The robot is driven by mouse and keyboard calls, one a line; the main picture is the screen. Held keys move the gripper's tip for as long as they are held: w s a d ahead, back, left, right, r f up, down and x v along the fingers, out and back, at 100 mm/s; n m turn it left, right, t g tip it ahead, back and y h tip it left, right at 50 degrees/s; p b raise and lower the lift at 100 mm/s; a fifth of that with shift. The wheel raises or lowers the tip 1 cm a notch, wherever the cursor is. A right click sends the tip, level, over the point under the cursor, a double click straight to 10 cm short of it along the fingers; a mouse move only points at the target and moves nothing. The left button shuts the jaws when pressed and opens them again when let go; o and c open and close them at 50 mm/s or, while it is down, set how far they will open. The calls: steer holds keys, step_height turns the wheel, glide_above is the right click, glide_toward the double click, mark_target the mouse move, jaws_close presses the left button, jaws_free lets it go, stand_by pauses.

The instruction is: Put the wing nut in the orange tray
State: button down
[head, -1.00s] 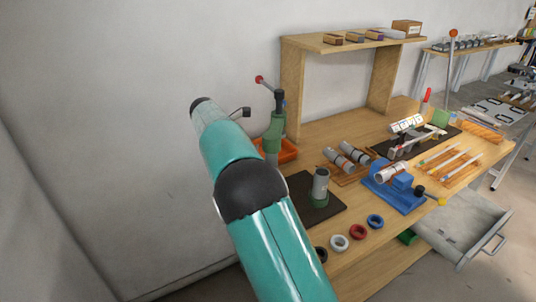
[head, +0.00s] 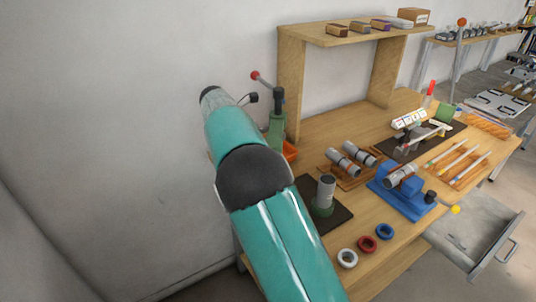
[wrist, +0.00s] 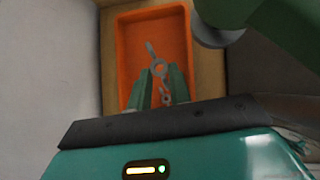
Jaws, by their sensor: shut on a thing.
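In the wrist view, my gripper (wrist: 161,72) has its two green fingers shut on a small grey wing nut (wrist: 159,67). It has a ring-like middle and an arm sticking out away from me; a further grey piece shows between the fingers. The orange tray (wrist: 133,38) lies behind the wing nut, which appears over its inside; I cannot tell how high above. In the head view, only a corner of the orange tray (head: 291,151) shows beside the green press. My gripper and the wing nut are hidden there behind my arm.
A green press (head: 277,125) with a red-knobbed lever stands by the tray; its rounded part also juts into the wrist view. A dark mat with a grey cylinder (head: 325,193), a blue fixture (head: 400,200) and rings are to the right. A wooden shelf (head: 290,75) stands behind.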

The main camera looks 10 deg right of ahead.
step_height(320, 180, down, 11)
steer(key=shift+r, duration=0.2)
steer(key=w+d, duration=0.1)
steer(key=w+d+f, duration=0.1)
steer(key=d, duration=0.1)
steer(key=shift+w+d, duration=0.3)
steer(key=shift+d, duration=0.05)
steer(key=shift+w+d+f, duration=0.3)
steer(key=shift+w+d, duration=0.2)
steer(key=shift+d, duration=0.25)
steer(key=shift+w+d+f, duration=0.25)
steer(key=shift+w+d, duration=0.25)
steer(key=shift+d, duration=0.25)
steer(key=shift+f, duration=0.15)
steer(key=c, duration=1.3)
jaws_free()
